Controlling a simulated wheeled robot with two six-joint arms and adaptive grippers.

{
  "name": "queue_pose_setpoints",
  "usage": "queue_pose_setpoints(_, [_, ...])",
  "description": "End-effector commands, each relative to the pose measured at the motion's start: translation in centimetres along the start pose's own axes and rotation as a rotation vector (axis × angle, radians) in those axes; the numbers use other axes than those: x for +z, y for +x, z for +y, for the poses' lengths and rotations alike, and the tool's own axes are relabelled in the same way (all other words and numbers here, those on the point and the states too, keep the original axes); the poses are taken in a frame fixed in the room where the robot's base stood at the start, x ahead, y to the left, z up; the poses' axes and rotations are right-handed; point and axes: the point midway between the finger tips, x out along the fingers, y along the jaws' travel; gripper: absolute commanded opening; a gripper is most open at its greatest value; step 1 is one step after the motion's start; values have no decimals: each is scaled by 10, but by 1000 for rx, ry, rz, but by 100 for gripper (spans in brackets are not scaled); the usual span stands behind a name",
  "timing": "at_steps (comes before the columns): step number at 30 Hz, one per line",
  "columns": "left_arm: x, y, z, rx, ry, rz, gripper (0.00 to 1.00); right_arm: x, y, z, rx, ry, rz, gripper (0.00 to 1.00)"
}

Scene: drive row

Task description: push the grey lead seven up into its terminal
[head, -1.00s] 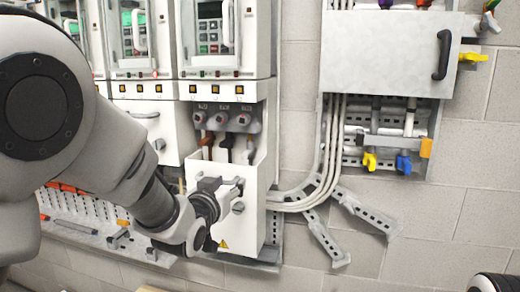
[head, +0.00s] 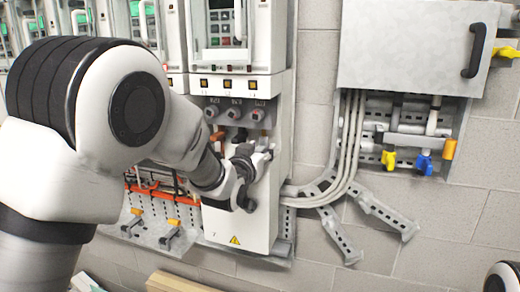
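Three round terminals (head: 234,113) sit in a row under the drive at the middle of the picture. An orange-brown lead (head: 217,136) and a black lead (head: 238,134) hang below the left and middle ones. The grey lead under the right terminal (head: 258,114) is small and partly hidden behind my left gripper (head: 264,157). That gripper is just below the right terminal, in front of the upper part of the white lower housing (head: 240,224). I cannot tell whether its fingers touch or hold the lead. My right gripper is out of view.
Grey bent conduits (head: 335,192) run beside the housing on the right. A grey box (head: 410,50) with a black handle hangs above yellow and blue valve handles (head: 424,163). Slotted rails (head: 334,238) stick out lower down.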

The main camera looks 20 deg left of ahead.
Motion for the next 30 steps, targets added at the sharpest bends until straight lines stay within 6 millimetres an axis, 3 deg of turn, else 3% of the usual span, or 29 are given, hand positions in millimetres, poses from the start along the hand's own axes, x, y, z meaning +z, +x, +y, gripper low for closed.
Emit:
queue_pose_setpoints(1, [0, 0, 0, 0, 0, 0, 20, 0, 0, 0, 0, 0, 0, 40])
queue_pose_setpoints(3, [0, 0, 0, 0, 0, 0, 0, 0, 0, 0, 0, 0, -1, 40])
queue_pose_setpoints(9, [-2, 0, 0, 0, 0, 0, 0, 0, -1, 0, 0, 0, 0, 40])
queue_pose_setpoints(15, [-25, 0, 0, 0, 0, 1, 0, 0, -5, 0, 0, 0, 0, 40])
queue_pose_setpoints(23, [-25, 0, 0, 0, -1, 1, 0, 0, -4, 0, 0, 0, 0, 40])
queue_pose_setpoints(24, [-25, 0, 0, 0, -1, 1, 37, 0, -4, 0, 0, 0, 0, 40])
queue_pose_setpoints(25, [-25, 0, 0, 0, 0, 1, 47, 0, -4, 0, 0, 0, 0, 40])
queue_pose_setpoints(30, [-25, 0, 0, 0, 0, 0, 48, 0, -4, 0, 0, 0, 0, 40])
